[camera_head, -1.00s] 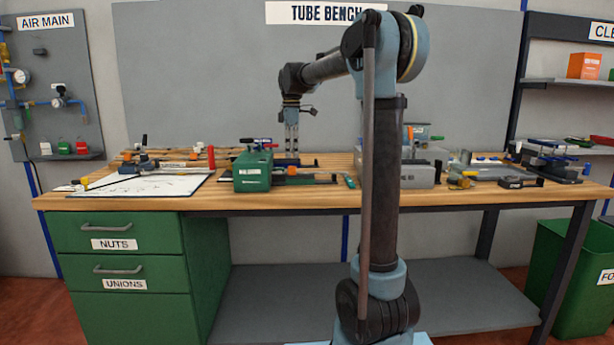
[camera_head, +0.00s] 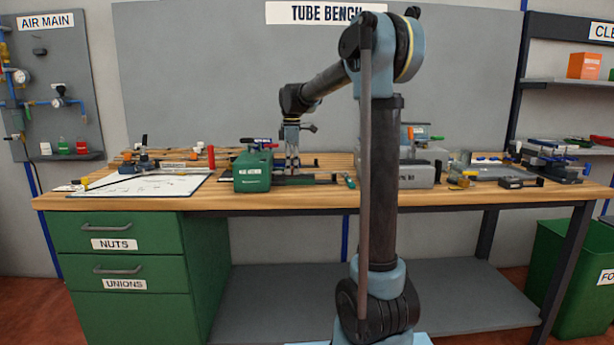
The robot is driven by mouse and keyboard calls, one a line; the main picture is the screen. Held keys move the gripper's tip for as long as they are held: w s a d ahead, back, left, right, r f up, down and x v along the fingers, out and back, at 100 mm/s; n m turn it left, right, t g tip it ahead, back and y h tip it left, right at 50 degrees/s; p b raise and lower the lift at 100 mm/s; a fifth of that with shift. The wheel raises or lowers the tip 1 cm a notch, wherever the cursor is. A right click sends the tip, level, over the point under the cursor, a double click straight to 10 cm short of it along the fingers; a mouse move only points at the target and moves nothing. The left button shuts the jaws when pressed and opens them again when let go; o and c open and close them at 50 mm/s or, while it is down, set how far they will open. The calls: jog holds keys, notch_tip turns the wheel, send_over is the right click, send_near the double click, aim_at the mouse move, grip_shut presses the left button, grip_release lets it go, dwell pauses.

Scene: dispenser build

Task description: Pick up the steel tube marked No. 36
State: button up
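My gripper (camera_head: 292,170) points straight down at the back of the wooden bench, just right of the green machine (camera_head: 252,172). Its fingertips are low, close to the bench top or a dark long fixture (camera_head: 308,180) there. I cannot tell whether the fingers are apart or hold anything; they are too small. No marking No. 36 is readable, so I cannot tell which piece is that steel tube. Any thin tube near the fingertips is too small to make out.
A white sheet (camera_head: 135,186) with small tools lies on the bench's left. A grey box-like machine (camera_head: 416,175) stands right of my arm, with more tools beyond it. Copper-coloured rods (camera_head: 228,152) lie at the back. A green bin (camera_head: 575,270) stands at the right.

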aim_at(292, 167)
grip_shut()
jog(key=shift+r, duration=3.5)
